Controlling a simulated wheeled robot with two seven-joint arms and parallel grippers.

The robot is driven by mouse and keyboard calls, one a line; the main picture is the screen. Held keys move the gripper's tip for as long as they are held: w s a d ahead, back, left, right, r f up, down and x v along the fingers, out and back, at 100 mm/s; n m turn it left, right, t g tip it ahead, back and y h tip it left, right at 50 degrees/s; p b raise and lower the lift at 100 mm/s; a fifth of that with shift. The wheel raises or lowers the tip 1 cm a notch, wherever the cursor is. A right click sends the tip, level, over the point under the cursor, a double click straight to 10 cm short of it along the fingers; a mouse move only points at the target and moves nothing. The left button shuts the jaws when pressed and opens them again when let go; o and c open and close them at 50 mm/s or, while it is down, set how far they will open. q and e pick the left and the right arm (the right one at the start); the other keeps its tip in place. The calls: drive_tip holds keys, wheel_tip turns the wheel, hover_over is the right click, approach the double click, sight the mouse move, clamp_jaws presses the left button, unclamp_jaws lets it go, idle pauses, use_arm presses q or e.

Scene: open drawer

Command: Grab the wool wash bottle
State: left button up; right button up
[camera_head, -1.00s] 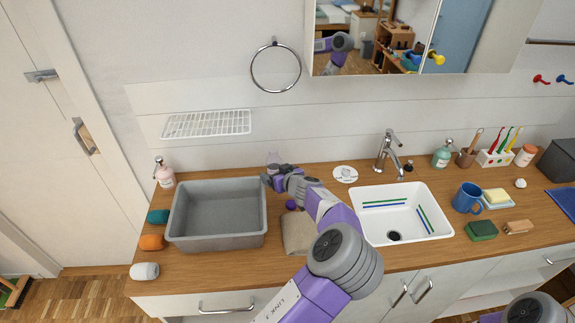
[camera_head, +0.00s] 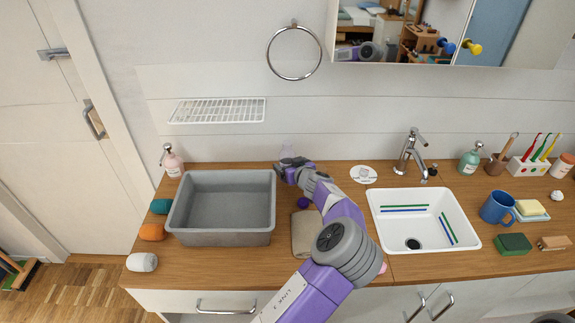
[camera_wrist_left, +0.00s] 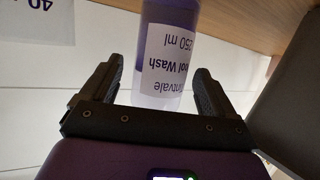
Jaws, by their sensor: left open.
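The wool wash bottle shows in the left wrist view (camera_wrist_left: 168,60), clear with purple contents and a white label reading "ool Wash 250 ml", upside down in that picture. My left gripper (camera_wrist_left: 158,75) is open, with one finger on each side of the bottle; I cannot tell whether either touches it. In the head view, my left gripper (camera_head: 289,165) is at the back of the counter, just right of the grey basin's back corner. Only the bottle's faint upper part (camera_head: 287,151) shows behind it; the rest is hidden. My right gripper is out of view.
The grey basin (camera_head: 183,230) stands left of my left arm. The white sink (camera_head: 466,238) and tap (camera_head: 408,150) are to the right. A wire rack (camera_head: 217,110) hangs above the basin.

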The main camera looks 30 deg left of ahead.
use_arm(q)
drive_tip(key=shift+x, duration=1.3)
drive_tip(key=c, duration=1.1)
drive_tip(key=shift+c, duration=0.6)
drive_tip(key=shift+r, duration=0.15)
